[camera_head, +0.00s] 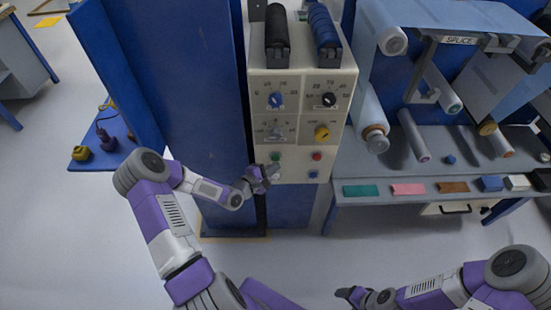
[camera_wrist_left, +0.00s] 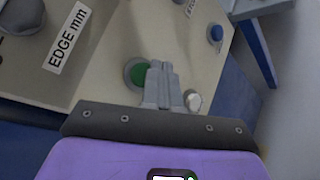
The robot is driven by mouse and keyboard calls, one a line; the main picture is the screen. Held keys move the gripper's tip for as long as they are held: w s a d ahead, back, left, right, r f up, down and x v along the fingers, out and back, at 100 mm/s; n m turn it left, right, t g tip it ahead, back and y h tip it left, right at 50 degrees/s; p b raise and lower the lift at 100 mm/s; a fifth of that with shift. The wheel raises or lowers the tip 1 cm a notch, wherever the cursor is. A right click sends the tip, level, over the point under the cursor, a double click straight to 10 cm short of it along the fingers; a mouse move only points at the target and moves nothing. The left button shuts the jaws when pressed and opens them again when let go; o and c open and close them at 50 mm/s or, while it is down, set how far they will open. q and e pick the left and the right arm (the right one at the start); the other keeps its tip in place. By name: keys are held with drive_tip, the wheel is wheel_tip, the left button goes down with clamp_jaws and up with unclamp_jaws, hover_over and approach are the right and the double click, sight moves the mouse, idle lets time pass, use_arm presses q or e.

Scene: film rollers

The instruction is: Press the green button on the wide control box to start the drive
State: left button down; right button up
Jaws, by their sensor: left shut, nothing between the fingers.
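The wide control box (camera_head: 300,110) is beige, with knobs above and small buttons along its lower part. The green button (camera_head: 275,156) is at its lower left, and it also shows in the left wrist view (camera_wrist_left: 132,72), partly covered by my fingers. My left gripper (camera_head: 268,172) is shut and empty at the box's lower left edge. In the left wrist view its closed fingertips (camera_wrist_left: 156,65) overlap the right side of the green button; I cannot tell whether they touch it. My right gripper (camera_head: 345,292) is low in the head view, away from the box; its jaw opening is unclear.
A red button (camera_head: 317,156) is right of the green one. A blue button (camera_head: 313,174) and a white button (camera_wrist_left: 193,101) are also close by. A shelf (camera_head: 350,160) with rollers and coloured blocks stands to the right. A blue panel (camera_head: 185,80) rises to the left.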

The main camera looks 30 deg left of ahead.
use_arm(q)
drive_tip(key=s+d, duration=0.1)
drive_tip(key=s, duration=0.2)
drive_tip(key=s+d+p, duration=0.1)
drive_tip(key=shift+s+d, duration=0.15)
drive_tip(key=shift+d, duration=0.15)
idle(1.0)
